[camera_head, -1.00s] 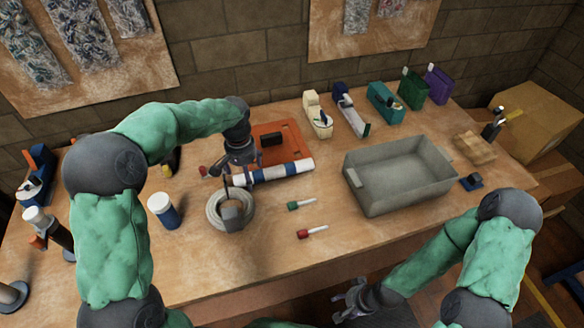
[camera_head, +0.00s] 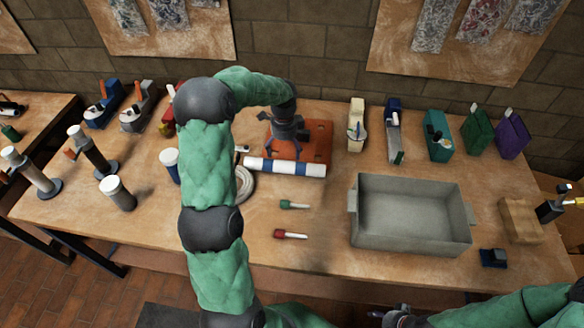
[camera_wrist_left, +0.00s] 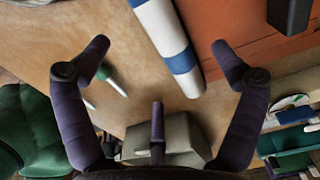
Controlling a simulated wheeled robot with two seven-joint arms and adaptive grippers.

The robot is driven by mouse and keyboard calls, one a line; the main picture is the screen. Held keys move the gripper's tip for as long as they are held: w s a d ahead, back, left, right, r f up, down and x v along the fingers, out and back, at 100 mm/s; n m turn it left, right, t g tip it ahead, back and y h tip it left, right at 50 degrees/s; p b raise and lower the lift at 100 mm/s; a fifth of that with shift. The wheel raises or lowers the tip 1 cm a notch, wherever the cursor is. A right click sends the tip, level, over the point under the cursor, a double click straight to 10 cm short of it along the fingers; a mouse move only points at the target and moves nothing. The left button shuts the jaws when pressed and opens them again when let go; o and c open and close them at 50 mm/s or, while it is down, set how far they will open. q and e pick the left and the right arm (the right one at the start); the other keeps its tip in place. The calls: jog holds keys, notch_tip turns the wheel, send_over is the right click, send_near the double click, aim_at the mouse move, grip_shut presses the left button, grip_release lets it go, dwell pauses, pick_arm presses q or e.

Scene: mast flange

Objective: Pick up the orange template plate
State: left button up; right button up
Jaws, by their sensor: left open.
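The orange template plate (camera_head: 320,142) lies flat on the workbench, partly hidden behind my left gripper and arm. My left gripper (camera_head: 288,132) is over the plate's left part, with nothing seen between its fingers. In the left wrist view my left gripper (camera_wrist_left: 160,55) has its fingers spread wide. There the orange plate (camera_wrist_left: 240,22) fills the upper right, with a dark block (camera_wrist_left: 290,12) on it. My right gripper (camera_head: 398,316) shows only in part at the bottom edge; its fingers cannot be made out.
A white and blue tube (camera_head: 285,167) lies along the plate's front edge. A coiled cable (camera_head: 243,185) is left of it. Red (camera_head: 290,235) and green (camera_head: 293,204) small tools lie in front. A grey bin (camera_head: 410,246) stands at right. Several coloured devices line the back.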

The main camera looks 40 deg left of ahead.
aim_at(286, 166)
pick_arm(q)
notch_tip(286, 166, down, 5)
jog(key=shift+f+b, duration=0.1)
jog(key=shift+b, duration=0.5)
jog(key=f, duration=0.1)
jog(key=f+b, duration=0.1)
jog(key=f, duration=0.1)
jog(key=f+b, duration=0.1)
jog(key=f, duration=0.1)
jog(key=shift+d, duration=0.25)
jog(key=shift+r, duration=0.1)
jog(key=c, duration=1.4)
jog(key=shift+c, duration=0.2)
